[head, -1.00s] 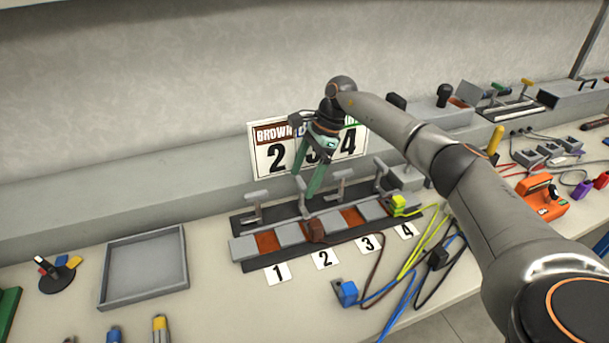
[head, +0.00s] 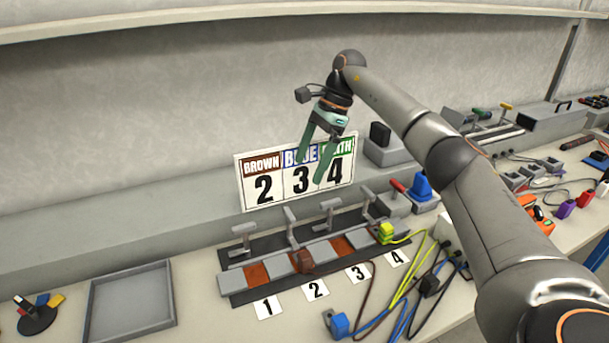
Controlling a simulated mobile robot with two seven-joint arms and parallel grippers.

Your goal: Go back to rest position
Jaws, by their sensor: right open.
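My right gripper (head: 312,168) is open and empty, its green fingers pointing down in front of the sign (head: 262,202) that reads BROWN 2, a partly covered 3, and 4. It hangs above and behind the charging station (head: 326,248) with its numbered slots and lever clamps. A brown plug (head: 304,262) sits at slot 2. A yellow-green plug (head: 385,233) sits at slot 4. A blue plug (head: 338,325) lies on the table in front. My left gripper is not in view.
An empty grey tray (head: 130,299) lies to the left, near a small round stand with coloured pieces (head: 37,315). Cables (head: 420,284) run across the table to the right. A red-handled switch with a blue piece (head: 421,187) stands behind the station. Air above the tray is clear.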

